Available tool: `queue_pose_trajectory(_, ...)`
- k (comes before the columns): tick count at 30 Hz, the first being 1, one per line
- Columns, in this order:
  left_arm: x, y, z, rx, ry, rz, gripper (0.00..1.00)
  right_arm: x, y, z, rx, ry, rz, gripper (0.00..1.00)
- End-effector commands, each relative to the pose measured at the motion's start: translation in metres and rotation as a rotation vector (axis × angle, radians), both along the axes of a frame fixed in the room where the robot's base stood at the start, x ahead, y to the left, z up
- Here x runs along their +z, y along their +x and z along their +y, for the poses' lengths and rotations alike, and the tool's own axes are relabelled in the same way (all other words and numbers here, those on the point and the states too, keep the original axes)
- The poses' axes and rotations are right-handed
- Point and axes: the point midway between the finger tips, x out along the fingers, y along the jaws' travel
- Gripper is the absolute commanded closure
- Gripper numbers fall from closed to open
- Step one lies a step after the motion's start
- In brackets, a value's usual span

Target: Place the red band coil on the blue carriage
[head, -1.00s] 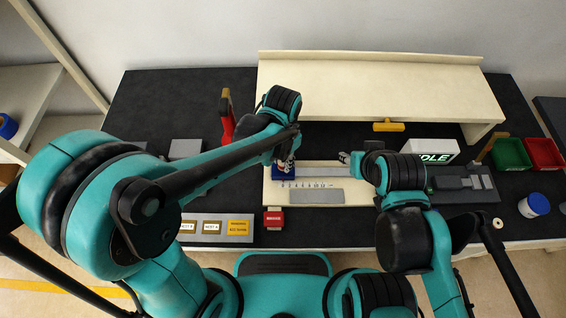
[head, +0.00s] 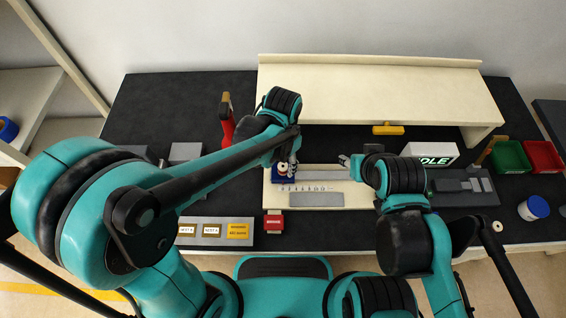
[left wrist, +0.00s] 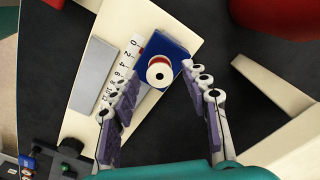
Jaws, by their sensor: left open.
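The red band coil (left wrist: 159,73) is a white spool with a red band, seen end-on in the left wrist view. It stands on the blue carriage (left wrist: 168,45), near one end of the numbered scale. In the head view, the coil (head: 282,168) sits on the blue carriage (head: 279,180) at the left end of the cream board. My left gripper (left wrist: 160,74) is open, its fingers apart on both sides of the coil with gaps showing. In the head view, my left gripper (head: 292,168) is just right of the coil. My right gripper (head: 345,160) is over the board's right part, its opening unclear.
A grey plate (head: 316,199) lies on the board in front of the scale. A red block (head: 273,223) and labelled nest plate (head: 212,231) are at the front. A cream shelf (head: 370,90) stands behind; green (head: 511,156) and red (head: 545,155) bins are at right.

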Motion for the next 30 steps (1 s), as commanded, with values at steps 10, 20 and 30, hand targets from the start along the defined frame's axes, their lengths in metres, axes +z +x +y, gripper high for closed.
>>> queue_pose_trajectory(10, 0.080, 0.000, 0.000, 0.000, 0.000, 0.000, 0.54, 0.033, 0.000, 0.000, 0.000, 0.000, 0.000, 0.60)
queue_pose_trajectory(20, 0.107, 0.000, 0.000, 0.000, 0.000, 0.000, 0.54, 0.040, 0.000, 0.000, 0.000, 0.000, 0.000, 0.60)
queue_pose_trajectory(30, 0.125, -0.007, 0.046, 0.167, -0.052, -0.115, 0.54, 0.040, 0.000, 0.000, 0.000, 0.000, 0.000, 0.60)
